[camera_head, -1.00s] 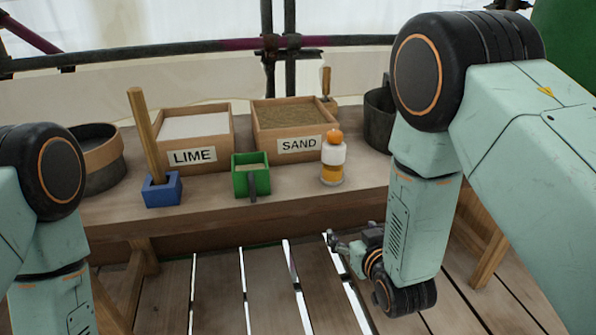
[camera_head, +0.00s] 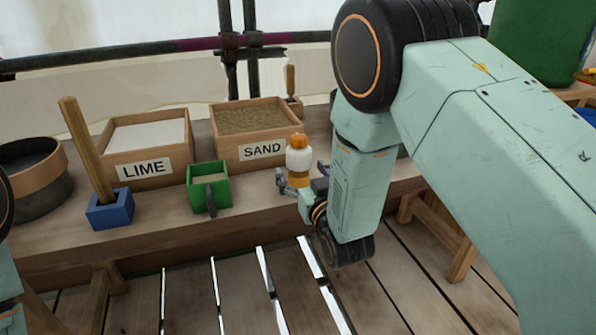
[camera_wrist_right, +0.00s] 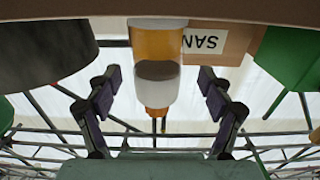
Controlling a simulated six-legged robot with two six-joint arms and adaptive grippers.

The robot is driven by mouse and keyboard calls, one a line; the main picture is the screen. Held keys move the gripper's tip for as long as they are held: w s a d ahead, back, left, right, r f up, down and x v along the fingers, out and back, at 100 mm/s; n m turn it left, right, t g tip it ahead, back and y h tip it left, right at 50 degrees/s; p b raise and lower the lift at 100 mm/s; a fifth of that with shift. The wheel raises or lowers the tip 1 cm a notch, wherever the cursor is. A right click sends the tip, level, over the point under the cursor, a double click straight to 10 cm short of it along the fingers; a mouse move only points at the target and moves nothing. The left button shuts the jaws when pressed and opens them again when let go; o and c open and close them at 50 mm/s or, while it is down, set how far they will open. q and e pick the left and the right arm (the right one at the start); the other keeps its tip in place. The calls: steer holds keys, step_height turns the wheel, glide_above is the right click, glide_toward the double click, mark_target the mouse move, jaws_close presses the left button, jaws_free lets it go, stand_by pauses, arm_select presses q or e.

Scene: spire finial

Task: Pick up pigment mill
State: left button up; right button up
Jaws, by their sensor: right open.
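The pigment mill (camera_head: 299,158), which I take to be the orange-capped white cylinder with an amber band, stands upright at the front right of the bench. My right gripper (camera_head: 301,180) is open at its near side, fingers spread to its left and right. In the right wrist view, upside down, the mill (camera_wrist_right: 157,45) shows between the two open fingers of the right gripper (camera_wrist_right: 159,78), with a gap on each side. The mill's lower part is partly hidden by the gripper in the head view. My left gripper is out of view.
A sand box (camera_head: 250,135) stands just behind the mill and a lime box (camera_head: 148,150) further left. A green container (camera_head: 208,188) is left of the mill. A blue block with a wooden handle (camera_head: 109,212) stands left. The bench (camera_head: 250,205) front is bare.

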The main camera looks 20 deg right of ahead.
mark_target(303, 171)
steer(key=shift+w+d, duration=0.15)
steer(key=shift+w, duration=0.4)
steer(key=shift+w+b, duration=0.3)
steer(key=shift+w, duration=0.8)
steer(key=shift+s+r, duration=0.15)
steer(key=shift+s, duration=0.1)
steer(key=shift+c, duration=0.8)
steer(key=shift+w+f, duration=0.2)
steer(key=c, duration=0.5)
steer(key=shift+s+r, duration=0.15)
steer(key=c, duration=0.4)
steer(key=shift+c, duration=1.4)
